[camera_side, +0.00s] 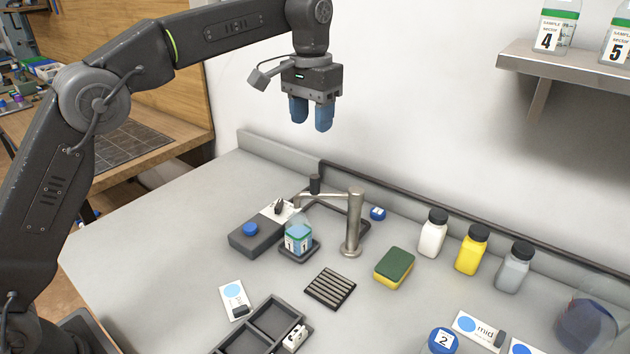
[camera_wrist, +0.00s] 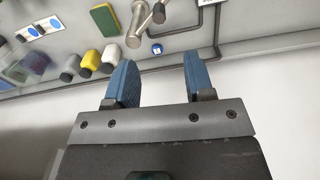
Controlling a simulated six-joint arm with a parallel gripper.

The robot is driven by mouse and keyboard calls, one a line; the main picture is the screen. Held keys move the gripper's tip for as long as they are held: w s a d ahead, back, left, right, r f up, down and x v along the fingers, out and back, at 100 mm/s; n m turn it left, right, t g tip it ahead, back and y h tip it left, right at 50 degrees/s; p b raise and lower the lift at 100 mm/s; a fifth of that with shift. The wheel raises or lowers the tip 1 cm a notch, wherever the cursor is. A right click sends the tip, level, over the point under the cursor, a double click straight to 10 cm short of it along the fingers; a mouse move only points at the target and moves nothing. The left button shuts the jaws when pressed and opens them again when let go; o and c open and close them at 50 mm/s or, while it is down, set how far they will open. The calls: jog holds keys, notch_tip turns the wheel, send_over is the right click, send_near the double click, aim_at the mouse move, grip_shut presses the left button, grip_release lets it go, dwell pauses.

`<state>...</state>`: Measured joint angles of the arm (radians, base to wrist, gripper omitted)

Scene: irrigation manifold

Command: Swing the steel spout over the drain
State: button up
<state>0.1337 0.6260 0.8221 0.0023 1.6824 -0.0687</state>
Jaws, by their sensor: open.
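The steel spout (camera_side: 354,222) is an upright post with a thin arm reaching left from its top. The arm's end is above or near a small bottle labelled 1 (camera_side: 298,238), and a dark upright knob (camera_side: 315,184) shows beside the arm. The drain (camera_side: 330,288), a dark slatted grate, lies flat in front of the post, and the spout arm does not point over it. My gripper (camera_side: 311,122) is open and empty, high above the spout with blue fingers pointing down. In the wrist view my gripper (camera_wrist: 158,65) shows nothing between its fingers; the spout (camera_wrist: 137,25) is near the top edge.
A green and yellow sponge (camera_side: 394,268) lies right of the drain. White (camera_side: 432,233), yellow (camera_side: 471,249) and grey (camera_side: 513,267) bottles stand further right. A dark box with a blue button (camera_side: 254,236) sits left of the labelled bottle. A divided tray (camera_side: 246,340) is in front.

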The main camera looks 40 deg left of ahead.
aim_at(315, 176)
jog(key=f, duration=1.4)
jog(key=shift+w+d+f, duration=0.1)
jog(key=shift+w+f, duration=0.1)
jog(key=shift+w, duration=0.15)
jog(key=shift+c, duration=0.2)
grip_shut()
